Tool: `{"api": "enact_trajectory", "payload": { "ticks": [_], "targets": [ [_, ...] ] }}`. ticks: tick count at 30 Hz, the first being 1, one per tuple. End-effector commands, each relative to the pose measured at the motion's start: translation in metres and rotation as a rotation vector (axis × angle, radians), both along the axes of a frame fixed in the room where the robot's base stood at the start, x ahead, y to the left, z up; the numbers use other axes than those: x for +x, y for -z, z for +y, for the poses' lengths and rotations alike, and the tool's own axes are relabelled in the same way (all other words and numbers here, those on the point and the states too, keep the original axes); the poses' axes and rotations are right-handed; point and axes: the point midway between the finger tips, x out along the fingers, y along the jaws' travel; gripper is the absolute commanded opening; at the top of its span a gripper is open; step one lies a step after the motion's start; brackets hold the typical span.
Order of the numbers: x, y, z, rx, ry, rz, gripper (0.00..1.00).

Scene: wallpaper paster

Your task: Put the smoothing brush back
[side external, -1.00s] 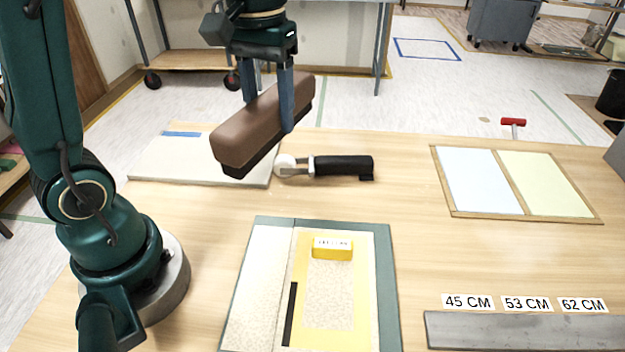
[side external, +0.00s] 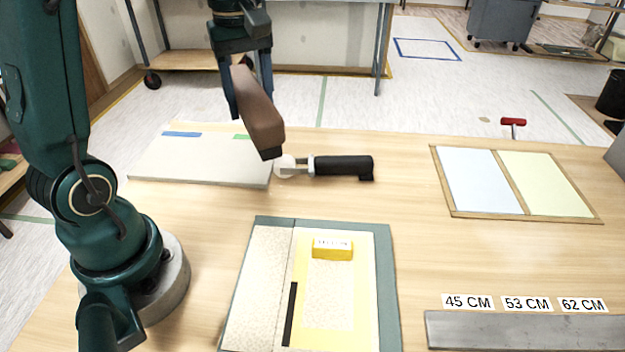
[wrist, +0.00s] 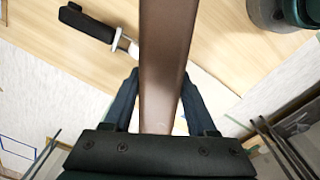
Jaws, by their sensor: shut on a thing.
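The smoothing brush (side external: 257,112) is a long brown block with a dark lower edge. My gripper (side external: 247,105) is shut on it and holds it in the air near the table's back edge, in front of the white board. In the wrist view the brush (wrist: 166,60) runs up the middle between the two blue fingers (wrist: 155,105). The white board (side external: 195,162) lies flat at the back left with a blue strip (side external: 181,134) and a green strip (side external: 242,136) along its far side. The brush hides part of the board's right end.
A black-handled roller (side external: 343,167) lies right of the board. A framed panel (side external: 325,285) with a yellow block (side external: 332,248) lies in front. A two-colour tray (side external: 515,182) is at the right, and a grey metal bar (side external: 520,331) is at front right.

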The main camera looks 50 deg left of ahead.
Motion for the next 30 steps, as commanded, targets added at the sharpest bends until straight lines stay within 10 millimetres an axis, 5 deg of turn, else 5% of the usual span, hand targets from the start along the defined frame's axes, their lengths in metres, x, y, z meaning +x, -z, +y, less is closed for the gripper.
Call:
{"api": "enact_trajectory", "payload": {
  "ticks": [6,10,18,30],
  "targets": [
    [-0.02,0.013,0.07,-0.016,-0.69,0.001,0.0],
    [-0.039,0.02,0.102,-0.024,-0.948,0.006,0.0],
    [-0.064,0.025,0.13,-0.031,-1.092,0.022,0.0],
    [-0.065,0.03,0.131,-0.032,-1.097,0.025,0.0]
  ]
}}
